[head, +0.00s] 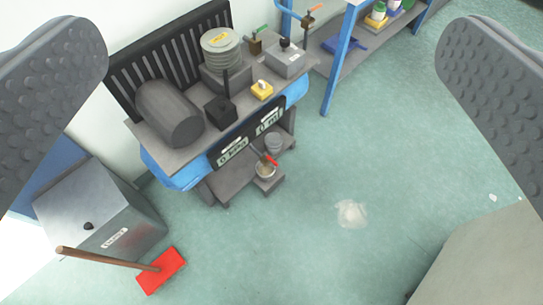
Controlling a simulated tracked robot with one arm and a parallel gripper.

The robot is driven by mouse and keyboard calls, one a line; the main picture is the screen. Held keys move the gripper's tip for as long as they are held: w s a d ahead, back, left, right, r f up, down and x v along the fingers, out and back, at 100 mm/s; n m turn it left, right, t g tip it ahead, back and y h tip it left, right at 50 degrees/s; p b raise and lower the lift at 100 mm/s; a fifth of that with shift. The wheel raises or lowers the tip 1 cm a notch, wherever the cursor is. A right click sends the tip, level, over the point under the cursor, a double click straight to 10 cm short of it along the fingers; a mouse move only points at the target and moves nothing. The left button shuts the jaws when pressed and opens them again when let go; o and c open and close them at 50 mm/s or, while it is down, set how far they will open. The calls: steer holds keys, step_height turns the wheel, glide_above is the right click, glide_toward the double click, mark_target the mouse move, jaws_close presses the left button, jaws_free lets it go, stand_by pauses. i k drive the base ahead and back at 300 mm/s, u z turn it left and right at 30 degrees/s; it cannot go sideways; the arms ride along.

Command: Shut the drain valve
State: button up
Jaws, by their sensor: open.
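A small valve with a red lever (270,159) sits low at the front of a grey machine (190,150), above a small cup (264,169); it looks like the drain valve. Its lever slants, and I cannot tell whether the valve is open. Two more valves are at the machine's top back, one with a green lever (262,29) and one with an orange lever (316,8). My gripper (272,45) is open and empty, its two grey padded fingers wide apart at the left and right picture edges. It is well away from the machine.
A red-headed broom or brush (162,271) with a wooden handle lies before a grey bin (100,215) at lower left. A blue-framed shelf (340,60) stands behind right. A beige block (480,260) fills lower right.

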mark_target(266, 156)
steer(key=z, duration=1.55)
steer(key=k, duration=0.8)
steer(key=u, duration=1.3)
steer(key=i, duration=1)
steer(key=z, duration=0.05)
